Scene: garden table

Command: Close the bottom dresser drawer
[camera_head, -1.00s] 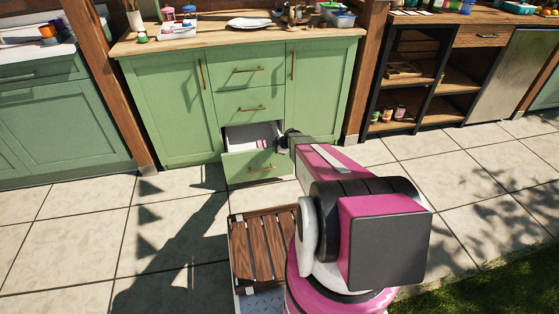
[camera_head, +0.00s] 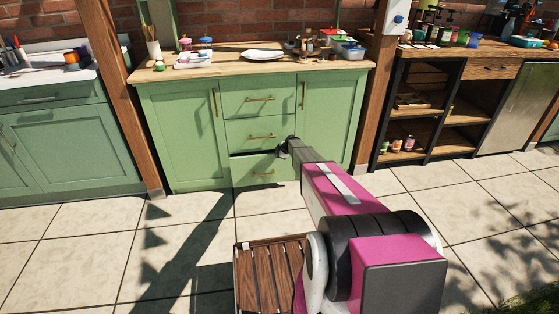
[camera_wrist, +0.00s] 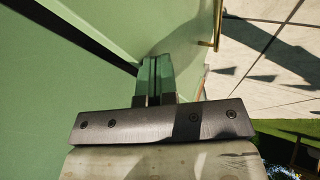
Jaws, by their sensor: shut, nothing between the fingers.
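The green dresser (camera_head: 181,130) stands against the brick wall. Its bottom drawer (camera_head: 252,174) looks nearly shut in the head view, with a thin dark gap (camera_head: 250,153) along its top edge. In the wrist view the drawer front (camera_wrist: 172,30) is a green surface with a brass handle (camera_wrist: 217,22) at its edge. My gripper (camera_head: 284,149) is at the upper right of the drawer; its shut, empty fingers (camera_wrist: 154,80) are at the green surface in the wrist view. I cannot tell whether they touch it.
A slatted wooden crate-like platform (camera_head: 268,280) is in front, beside my arm. A wooden post (camera_head: 377,80) and dark open shelving (camera_head: 425,112) stand to the right. The tiled floor (camera_head: 190,235) before the dresser is clear.

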